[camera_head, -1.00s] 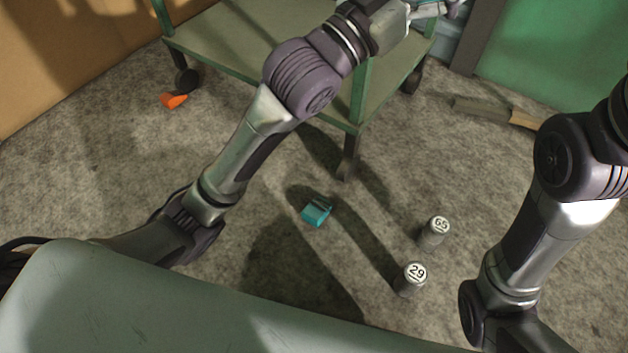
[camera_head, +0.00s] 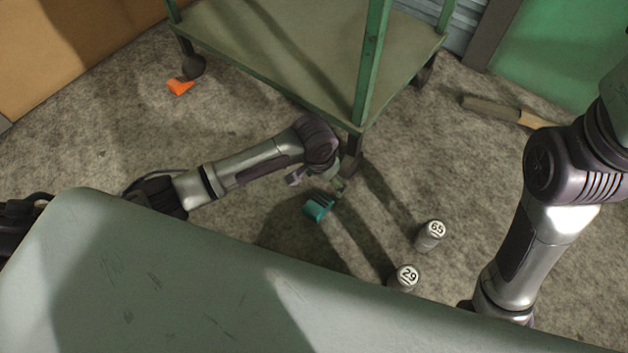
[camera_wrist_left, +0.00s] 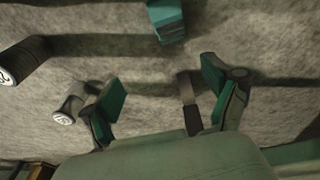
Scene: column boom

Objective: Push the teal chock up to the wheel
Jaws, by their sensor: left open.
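The teal chock (camera_head: 318,208) lies on the floor near the cart's front corner; it also shows at the top of the left wrist view (camera_wrist_left: 167,22). The dark wheel (camera_head: 351,167) stands under that corner, up and right of the chock with a small gap between them. My left gripper (camera_head: 319,183) is open, low by the chock on its cart side, with its fingers apart. Whether it touches the chock is unclear. In the left wrist view its teal-padded fingers stand apart, with a grey and black part, possibly the wheel, between them. My right gripper is out of view.
The green cart (camera_head: 290,88) has a shelf low over the floor. Two numbered cylinders, 65 (camera_head: 430,237) and 29 (camera_head: 404,279), stand right of the chock. An orange chock (camera_head: 180,87) lies by the far-left wheel. A wooden-handled tool (camera_head: 495,109) lies at right.

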